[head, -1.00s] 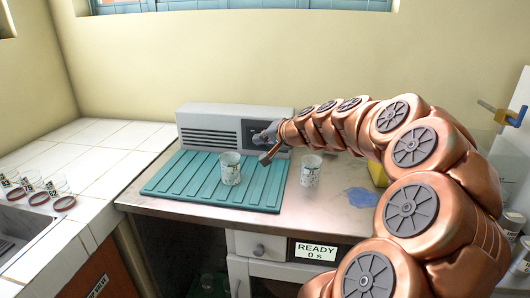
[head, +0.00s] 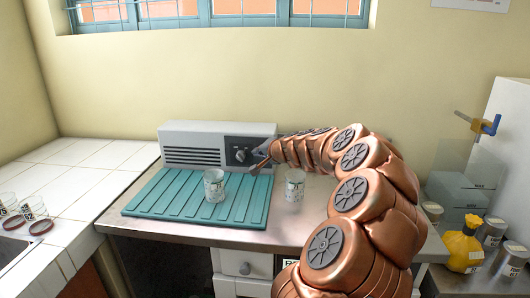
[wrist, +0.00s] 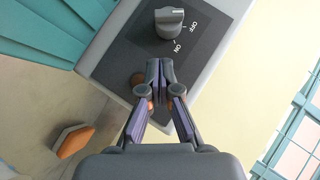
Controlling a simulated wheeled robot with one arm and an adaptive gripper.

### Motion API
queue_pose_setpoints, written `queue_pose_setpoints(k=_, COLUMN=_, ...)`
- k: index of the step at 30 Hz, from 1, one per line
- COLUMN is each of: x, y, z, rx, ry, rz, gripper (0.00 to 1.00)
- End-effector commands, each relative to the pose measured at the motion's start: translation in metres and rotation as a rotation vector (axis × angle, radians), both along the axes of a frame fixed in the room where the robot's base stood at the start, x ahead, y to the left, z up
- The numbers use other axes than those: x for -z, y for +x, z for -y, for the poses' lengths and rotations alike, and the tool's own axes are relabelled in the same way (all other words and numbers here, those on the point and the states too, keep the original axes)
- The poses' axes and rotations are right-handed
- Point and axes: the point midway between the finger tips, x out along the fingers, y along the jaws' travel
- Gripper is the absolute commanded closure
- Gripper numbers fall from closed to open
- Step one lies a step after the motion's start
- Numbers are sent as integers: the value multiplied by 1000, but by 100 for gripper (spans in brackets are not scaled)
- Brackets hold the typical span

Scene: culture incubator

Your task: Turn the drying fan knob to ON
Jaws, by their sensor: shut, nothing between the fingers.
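The drying fan is a grey-white box (head: 190,146) with a slatted grille at the back of the bench. Its dark panel carries a round grey knob (head: 241,155). In the wrist view the knob (wrist: 168,24) has a light mark at its upper right, nearer the OFF label (wrist: 194,26) than the ON label (wrist: 178,47). My gripper (head: 259,165) is just right of and below the knob in the head view. In the wrist view my gripper (wrist: 160,66) is shut and empty, its tips over the panel and apart from the knob.
A teal ribbed mat (head: 165,200) lies before the fan with a labelled beaker (head: 214,186) on it. Another beaker (head: 295,185) stands on the bench below my arm. Tiled counter (head: 95,158) is at left.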

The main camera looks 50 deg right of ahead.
Motion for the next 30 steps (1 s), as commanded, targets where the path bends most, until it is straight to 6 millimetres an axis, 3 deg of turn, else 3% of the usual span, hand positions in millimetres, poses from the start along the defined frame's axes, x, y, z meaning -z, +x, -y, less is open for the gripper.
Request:
queue_pose_setpoints(k=9, x=21, y=27, z=-15, rx=-2, ry=1, rz=0, gripper=100)
queue_pose_setpoints(k=30, x=27, y=32, z=-18, rx=0, ry=10, rz=15, gripper=100)
